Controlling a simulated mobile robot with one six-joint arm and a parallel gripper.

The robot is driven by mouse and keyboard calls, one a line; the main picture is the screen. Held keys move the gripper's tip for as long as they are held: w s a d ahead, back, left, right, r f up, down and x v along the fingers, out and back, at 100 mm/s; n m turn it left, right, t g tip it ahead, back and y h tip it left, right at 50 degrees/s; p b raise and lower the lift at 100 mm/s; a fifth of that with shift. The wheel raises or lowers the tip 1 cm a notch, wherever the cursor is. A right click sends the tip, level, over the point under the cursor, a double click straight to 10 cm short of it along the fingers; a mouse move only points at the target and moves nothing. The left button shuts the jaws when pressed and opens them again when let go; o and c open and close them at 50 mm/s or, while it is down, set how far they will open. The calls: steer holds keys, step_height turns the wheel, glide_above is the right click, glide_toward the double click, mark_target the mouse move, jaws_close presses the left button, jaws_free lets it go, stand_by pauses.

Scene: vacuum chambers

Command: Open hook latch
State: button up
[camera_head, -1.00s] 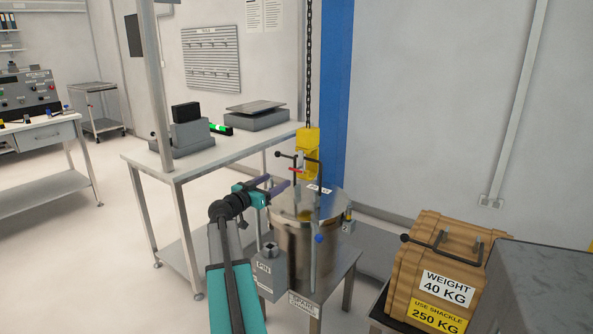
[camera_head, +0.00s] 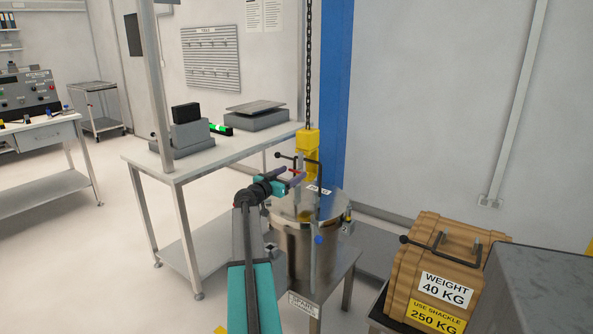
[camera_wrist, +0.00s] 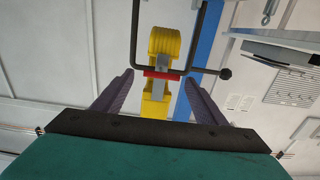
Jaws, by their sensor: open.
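The yellow crane hook (camera_head: 308,142) hangs on a chain above a steel vacuum chamber (camera_head: 300,240). It also shows in the wrist view (camera_wrist: 167,40). Its red latch (camera_wrist: 162,75) lies across the hook, beside a dark handle frame (camera_wrist: 136,35) with a ball-ended bar. The red latch is small in the head view (camera_head: 295,170). My gripper (camera_head: 290,174) is open at hook height. In the wrist view its fingertips (camera_wrist: 159,80) lie on either side of the latch, with space on both sides. I cannot tell the remaining depth or any contact.
The chamber stands on a low metal stand (camera_head: 335,290). A workbench (camera_head: 225,150) stands behind on the left. A brown weight case (camera_head: 445,262) stands at right. A blue column (camera_head: 335,100) rises behind the hook. Open floor lies at left.

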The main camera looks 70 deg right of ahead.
mark_target(295, 171)
steer(key=shift+x, duration=1.65)
